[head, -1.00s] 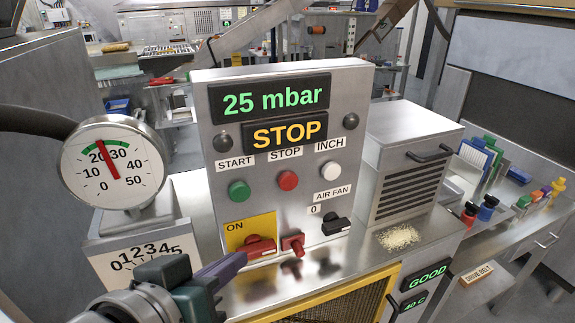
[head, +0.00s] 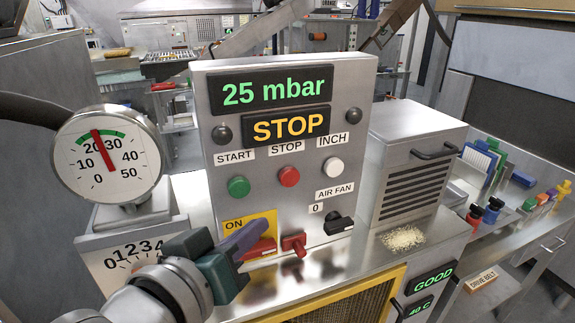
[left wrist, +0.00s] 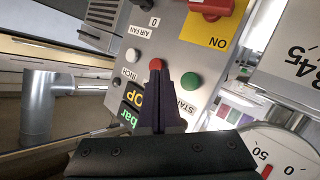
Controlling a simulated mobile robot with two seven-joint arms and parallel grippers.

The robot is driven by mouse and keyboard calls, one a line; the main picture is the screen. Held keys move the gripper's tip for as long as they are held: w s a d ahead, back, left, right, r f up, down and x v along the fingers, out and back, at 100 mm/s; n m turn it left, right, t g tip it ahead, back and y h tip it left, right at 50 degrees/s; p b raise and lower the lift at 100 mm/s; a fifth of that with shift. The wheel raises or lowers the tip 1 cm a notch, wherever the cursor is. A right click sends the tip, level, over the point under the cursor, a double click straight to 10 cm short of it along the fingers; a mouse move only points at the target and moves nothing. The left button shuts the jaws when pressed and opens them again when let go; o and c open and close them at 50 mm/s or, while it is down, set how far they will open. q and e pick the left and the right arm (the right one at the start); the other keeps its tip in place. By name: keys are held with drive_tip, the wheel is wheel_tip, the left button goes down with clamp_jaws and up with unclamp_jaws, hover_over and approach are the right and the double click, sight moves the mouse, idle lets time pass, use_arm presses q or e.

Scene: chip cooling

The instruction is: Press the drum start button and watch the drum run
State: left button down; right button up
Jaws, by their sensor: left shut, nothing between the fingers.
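The green START button (head: 239,187) sits on the upright metal control panel (head: 216,205), left of the red STOP button (head: 289,177) and the white INCH button (head: 333,167). The displays read "25 mbar" (head: 273,91) and "STOP" (head: 290,128). My left gripper (head: 258,232) is shut and empty, in front of the panel's lower left, below the START button and overlapping the yellow ON plate. In the left wrist view, its closed fingers (left wrist: 160,90) point at the panel, with the green button (left wrist: 191,81) just right of them; they look apart from it. The drum is not identifiable.
A round gauge (head: 108,160) stands left of the panel, its needle between 20 and 30. A vented metal box (head: 412,150) stands to the right.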

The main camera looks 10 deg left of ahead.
sight(248, 189)
use_arm(q)
drive_tip(key=w+a+b, duration=0.1)
drive_tip(key=w+a, duration=0.2)
drive_tip(key=w, duration=0.2)
drive_tip(key=shift+a+b, duration=0.2)
drive_tip(key=shift+b, duration=0.15)
drive_tip(key=shift+w, duration=0.15)
idle(1.7)
drive_tip(key=shift+w+a, duration=0.25)
drive_tip(key=shift+w+a, duration=0.25)
drive_tip(key=shift+w, duration=0.15)
idle(0.7)
idle(0.4)
drive_tip(key=shift+s+d+p, duration=0.35)
drive_tip(key=shift+s+d, duration=0.15)
drive_tip(key=shift+s, duration=0.25)
